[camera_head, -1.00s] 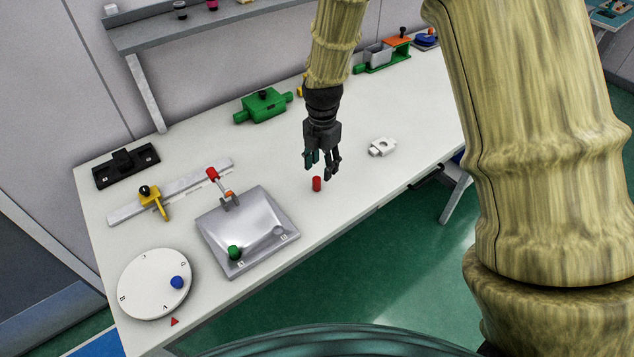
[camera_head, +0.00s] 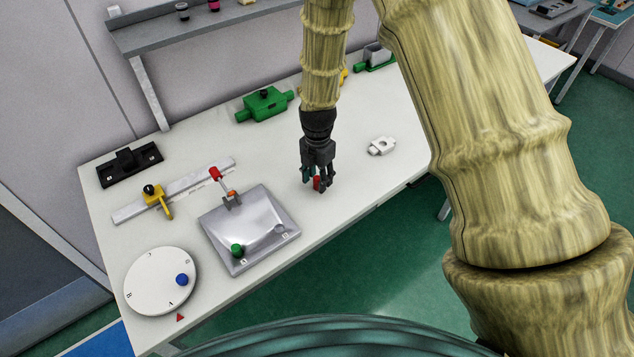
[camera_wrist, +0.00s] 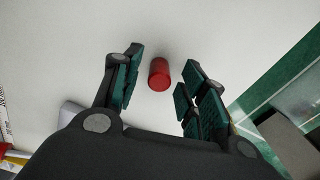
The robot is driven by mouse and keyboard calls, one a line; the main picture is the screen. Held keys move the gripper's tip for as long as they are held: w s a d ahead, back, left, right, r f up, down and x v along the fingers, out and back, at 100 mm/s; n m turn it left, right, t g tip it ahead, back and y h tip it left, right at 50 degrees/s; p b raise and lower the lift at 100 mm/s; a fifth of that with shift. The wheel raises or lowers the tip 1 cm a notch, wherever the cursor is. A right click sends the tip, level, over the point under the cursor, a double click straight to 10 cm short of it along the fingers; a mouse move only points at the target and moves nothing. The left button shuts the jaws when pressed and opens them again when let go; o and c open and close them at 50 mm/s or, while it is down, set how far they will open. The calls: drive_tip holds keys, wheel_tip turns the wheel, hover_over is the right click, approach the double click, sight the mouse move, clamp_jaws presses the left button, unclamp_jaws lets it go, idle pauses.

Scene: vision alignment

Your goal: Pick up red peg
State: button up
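The red peg (camera_head: 317,183) stands on the white table, right of the silver plate. In the wrist view the red peg (camera_wrist: 159,74) lies between the two sides of my gripper, toward the fingertips. My gripper (camera_head: 318,180) is lowered over the peg. In the wrist view my gripper (camera_wrist: 160,85) is open, with a gap showing between the peg and the fingers on both sides. The fingers partly hide the peg in the head view.
A silver plate (camera_head: 262,215) with a green knob (camera_head: 237,250) stands to the left. A white dial (camera_head: 150,290) is at the front left. A white bracket (camera_head: 382,146) lies to the right. A green block (camera_head: 264,103) is behind. The table's front edge is close.

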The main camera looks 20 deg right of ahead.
drive_tip(key=c, duration=0.7)
